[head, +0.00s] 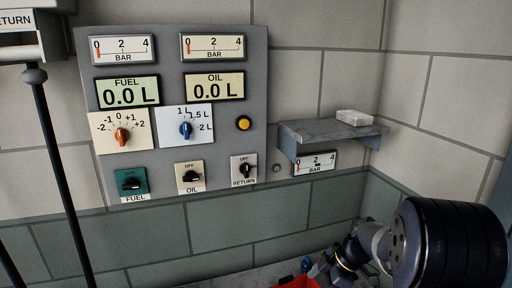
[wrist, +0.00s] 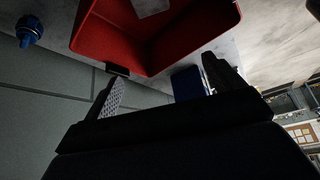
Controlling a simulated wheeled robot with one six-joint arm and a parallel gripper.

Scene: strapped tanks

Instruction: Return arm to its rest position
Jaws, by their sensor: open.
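My gripper (wrist: 163,64) shows in the wrist view with its two dark fingers apart and nothing held between them. A red bin (wrist: 105,35) lies beyond the fingertips, near the top of that view, with a pale object (wrist: 150,6) inside. My arm fills the lower right of the head view, below the wall shelf. Its far end reaches down near the red bin (head: 297,283), and the fingers cannot be made out there.
A grey control panel (head: 217,141) with gauges and knobs is on the wall. A grey shelf (head: 330,132) holding a white block (head: 354,117) juts out right of it. A blue fitting (wrist: 29,30) and a blue object (wrist: 187,83) are near the bin.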

